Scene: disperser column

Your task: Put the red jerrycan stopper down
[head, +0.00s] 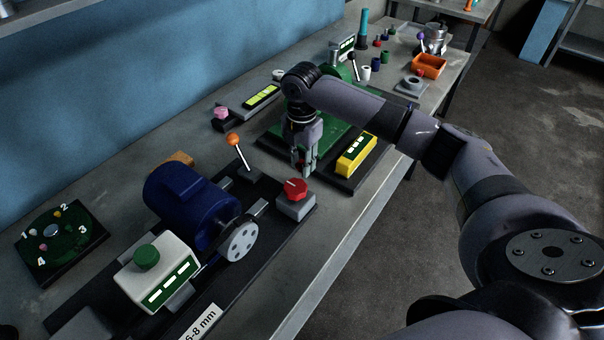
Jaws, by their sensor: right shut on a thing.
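My right gripper (304,168) points down over the bench near its middle, beside the green plate. It is shut on a small red thing (300,162), which I take to be the red jerrycan stopper. The fingers hide most of it, and I cannot tell whether it touches the surface below. My left gripper is not in view.
A red knob on a grey box (295,205) stands just in front of my right gripper. A yellow box (356,155) is to its right, and an orange-knobbed lever (234,141) to its left. A blue motor (190,205) and an orange tray (429,66) also stand on the bench.

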